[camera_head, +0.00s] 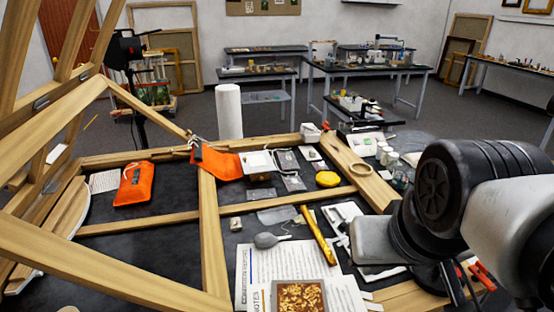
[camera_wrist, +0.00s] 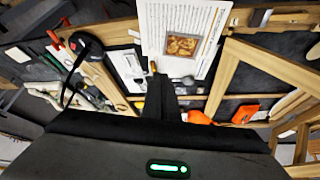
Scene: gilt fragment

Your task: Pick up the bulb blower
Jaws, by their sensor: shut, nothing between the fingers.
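The bulb blower (camera_head: 266,240) is a small grey bulb with a thin nozzle. It lies on the dark tabletop just above the printed sheets in the head view, left of a yellow tool (camera_head: 319,236). In the wrist view the bulb blower (camera_wrist: 186,80) shows as a small grey shape just right of my fingers. My gripper (camera_wrist: 160,82) is shut and empty, seen from behind as a dark narrow column, apart from the blower. In the head view my arm is at the right, and my fingers cannot be made out there.
Printed sheets (camera_head: 258,262) bear a gilt fragment (camera_head: 303,296) in front of the blower. Wooden frame bars (camera_head: 213,240) rise and cross at the left. An orange pouch (camera_head: 134,184), a yellow disc (camera_head: 327,179) and a tape ring (camera_head: 361,169) lie around. A white roll (camera_head: 229,112) stands behind.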

